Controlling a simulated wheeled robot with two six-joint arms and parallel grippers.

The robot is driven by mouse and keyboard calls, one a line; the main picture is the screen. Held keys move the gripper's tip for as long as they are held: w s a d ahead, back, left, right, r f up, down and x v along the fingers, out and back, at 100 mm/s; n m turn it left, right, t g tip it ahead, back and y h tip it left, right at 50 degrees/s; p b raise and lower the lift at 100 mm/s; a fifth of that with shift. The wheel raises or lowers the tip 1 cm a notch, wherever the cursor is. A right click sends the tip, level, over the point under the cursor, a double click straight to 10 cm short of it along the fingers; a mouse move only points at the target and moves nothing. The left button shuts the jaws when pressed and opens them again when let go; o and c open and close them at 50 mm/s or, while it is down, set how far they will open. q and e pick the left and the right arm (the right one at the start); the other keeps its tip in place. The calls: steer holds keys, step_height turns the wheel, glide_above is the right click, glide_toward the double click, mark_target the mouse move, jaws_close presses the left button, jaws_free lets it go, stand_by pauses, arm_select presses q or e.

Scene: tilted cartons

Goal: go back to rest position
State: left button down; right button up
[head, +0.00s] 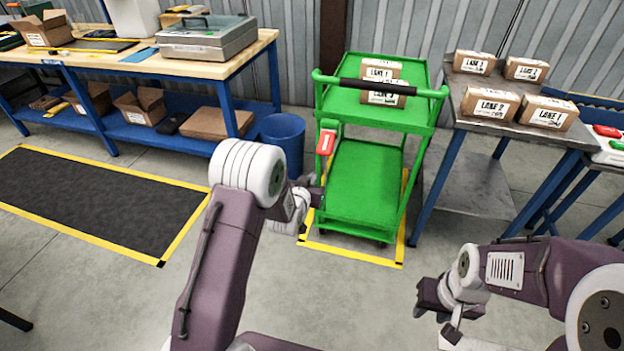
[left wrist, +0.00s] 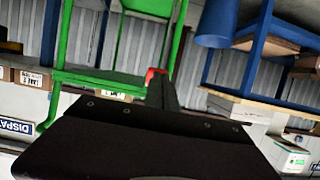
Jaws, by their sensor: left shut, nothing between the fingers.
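My left arm reaches up in the middle of the head view, and its gripper (head: 312,197) is small and partly hidden by the wrist, in front of the green cart. In the left wrist view the gripper (left wrist: 162,88) is dark, with its fingers together and nothing held. My right gripper (head: 436,308) hangs over bare floor at the lower right; its finger gap is not clear. Two labelled cartons, a rear one (head: 380,71) and a front one (head: 384,93), sit on the cart's top shelf, apart from both grippers.
The green cart (head: 362,185) has a red tag (head: 326,142) on its left side. Several labelled cartons stand on the grey table (head: 480,105) at right. A blue bin (head: 283,140) and a workbench (head: 120,62) are at left. Floor is open around the dark mat (head: 85,200).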

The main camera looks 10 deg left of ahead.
arm_select(q)
steer(key=shift+r, duration=0.1)
step_height(320, 180, up, 12)
steer(key=s+f, duration=0.1)
steer(key=s, duration=0.1)
steer(key=s+f+g, duration=0.4)
steer(key=s, duration=0.6)
steer(key=s+a+f+g, duration=0.1)
steer(key=s+f+g, duration=0.4)
steer(key=s, duration=0.6)
steer(key=s+f+g, duration=0.4)
steer(key=s, duration=0.6)
step_height(320, 180, up, 21)
steer(key=p, duration=2.1)
steer(key=shift+w+a+n, duration=0.2)
steer(key=shift+w+n, duration=0.1)
